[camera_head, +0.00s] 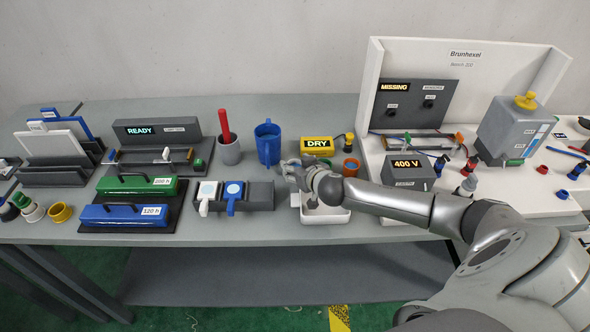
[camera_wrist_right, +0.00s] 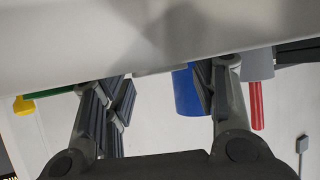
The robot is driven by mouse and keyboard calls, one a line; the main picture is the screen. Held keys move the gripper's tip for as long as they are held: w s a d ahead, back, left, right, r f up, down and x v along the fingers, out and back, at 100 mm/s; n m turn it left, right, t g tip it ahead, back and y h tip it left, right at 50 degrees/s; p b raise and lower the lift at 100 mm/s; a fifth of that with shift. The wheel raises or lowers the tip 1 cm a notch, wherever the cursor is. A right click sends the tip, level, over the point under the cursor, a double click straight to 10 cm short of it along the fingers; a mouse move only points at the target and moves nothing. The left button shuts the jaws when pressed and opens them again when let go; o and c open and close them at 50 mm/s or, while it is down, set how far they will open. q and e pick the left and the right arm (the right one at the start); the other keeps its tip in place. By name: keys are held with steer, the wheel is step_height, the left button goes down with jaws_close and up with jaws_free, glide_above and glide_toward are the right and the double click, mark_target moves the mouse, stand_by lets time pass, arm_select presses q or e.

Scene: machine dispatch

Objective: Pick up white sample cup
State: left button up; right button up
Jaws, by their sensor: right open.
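The white sample cup cannot be made out in that view. My left gripper is not in view.
A white tray (camera_head: 340,215) lies under my right forearm. A blue mug (camera_head: 268,143) and a grey cup with a red rod (camera_head: 229,152) stand behind the rack. Green (camera_head: 138,187) and blue (camera_head: 122,214) handled blocks lie left of it. The table front is clear.

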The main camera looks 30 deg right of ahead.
steer(key=shift+s, duration=0.1)
steer(key=shift+c, duration=0.2)
steer(key=c, duration=0.7)
steer(key=shift+c, duration=0.3)
steer(key=shift+r, duration=0.15)
